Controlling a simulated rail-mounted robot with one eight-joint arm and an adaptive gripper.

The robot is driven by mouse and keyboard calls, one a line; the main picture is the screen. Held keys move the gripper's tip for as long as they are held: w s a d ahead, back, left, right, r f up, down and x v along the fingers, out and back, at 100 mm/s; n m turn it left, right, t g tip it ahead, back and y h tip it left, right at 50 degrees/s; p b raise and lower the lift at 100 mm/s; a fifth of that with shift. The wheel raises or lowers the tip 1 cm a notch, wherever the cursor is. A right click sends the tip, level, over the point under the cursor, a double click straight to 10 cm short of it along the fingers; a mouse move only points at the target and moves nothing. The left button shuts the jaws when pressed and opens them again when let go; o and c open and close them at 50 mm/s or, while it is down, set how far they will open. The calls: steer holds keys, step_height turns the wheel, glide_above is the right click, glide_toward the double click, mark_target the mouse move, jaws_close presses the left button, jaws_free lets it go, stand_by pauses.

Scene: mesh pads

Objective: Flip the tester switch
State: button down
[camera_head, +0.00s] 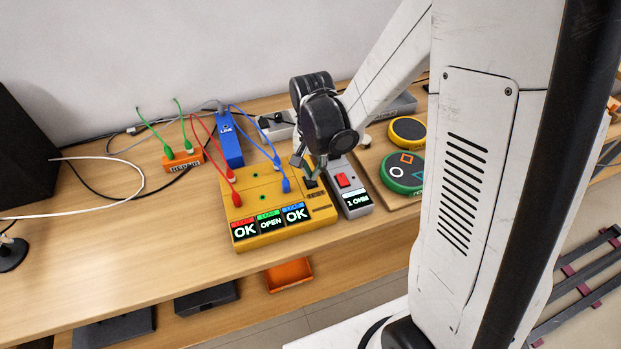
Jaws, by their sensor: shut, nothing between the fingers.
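The yellow tester (285,231) sits on the wooden bench. Its front shows three small displays reading OK, OPEN and OK. Red and blue cables plug into its top, and a dark switch (311,184) is at its right side. My gripper (308,170) is shut and empty, pointing down at the tester's right edge by that switch. I cannot tell whether the fingertips touch it. A grey box (357,199) with a red rocker (344,181) and a small display stands right of the tester. My wrist hides part of the tester's back right corner.
An orange box (183,160) with green cables and a blue LINK box (227,148) stand behind the tester. Yellow (408,130) and green (402,173) round pads lie on a board at right. The bench's left front is clear.

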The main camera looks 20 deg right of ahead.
mark_target(312, 183)
steer(key=shift+f+b, duration=1.25)
steer(key=shift+f, duration=0.05)
stand_by(1.1)
steer(key=shift+r, duration=0.1)
steer(key=shift+r+p, duration=2.15)
steer(key=shift+r, duration=1.25)
steer(key=shift+r, duration=0.2)
steer(key=s+r+n+t+b, duration=0.1)
steer(key=s+r+n+t, duration=0.5)
steer(key=s+r, duration=0.7)
steer(key=shift+s+r+t+b, duration=0.3)
steer(key=shift+r+t, duration=0.3)
steer(key=shift+r, duration=0.95)
